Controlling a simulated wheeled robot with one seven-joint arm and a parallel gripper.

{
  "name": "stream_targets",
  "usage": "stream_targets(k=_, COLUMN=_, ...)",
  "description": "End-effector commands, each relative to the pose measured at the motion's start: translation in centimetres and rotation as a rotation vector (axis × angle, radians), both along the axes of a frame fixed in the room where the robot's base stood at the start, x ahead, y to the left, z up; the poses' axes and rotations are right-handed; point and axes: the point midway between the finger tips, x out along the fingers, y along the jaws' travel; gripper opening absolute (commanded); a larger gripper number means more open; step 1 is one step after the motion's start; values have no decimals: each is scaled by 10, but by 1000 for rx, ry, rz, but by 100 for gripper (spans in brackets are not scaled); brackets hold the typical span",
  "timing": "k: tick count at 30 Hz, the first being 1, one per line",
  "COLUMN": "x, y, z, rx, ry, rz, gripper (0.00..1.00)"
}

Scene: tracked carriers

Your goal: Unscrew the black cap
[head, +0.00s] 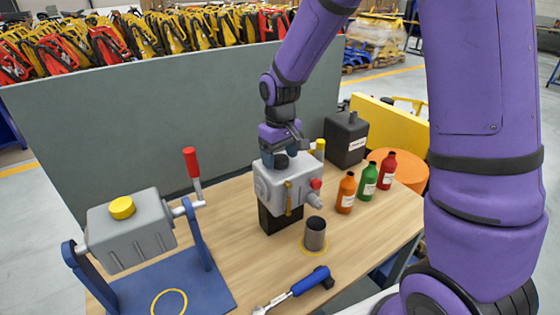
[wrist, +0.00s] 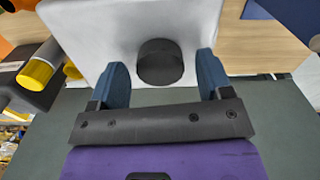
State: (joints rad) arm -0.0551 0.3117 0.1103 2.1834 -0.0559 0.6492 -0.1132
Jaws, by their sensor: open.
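The black cap (wrist: 160,62) is a short dark cylinder on the top face of a light grey box (wrist: 95,25). In the head view this grey box (head: 268,187) stands on a black base on the wooden table, with a red knob and fittings on its side. My gripper (wrist: 162,60) is open, with one blue finger on each side of the cap. A gap shows between the cap and each finger. In the head view my gripper (head: 284,157) is over the box top and largely hides the cap there.
A black canister (head: 345,142) stands behind the box. Orange (head: 346,195), green (head: 369,184) and red (head: 387,172) bottles stand right. A cranked grey drum (head: 130,238) with a yellow cap is left.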

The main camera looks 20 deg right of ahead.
Motion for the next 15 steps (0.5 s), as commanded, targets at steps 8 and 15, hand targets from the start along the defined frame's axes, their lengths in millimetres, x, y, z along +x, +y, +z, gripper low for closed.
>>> stream_targets(k=8, x=0, y=1, z=0, rx=-1, ry=0, rz=-280, gripper=72)
stream_targets(k=15, x=0, y=1, z=0, rx=0, ry=0, rz=-593, gripper=72)
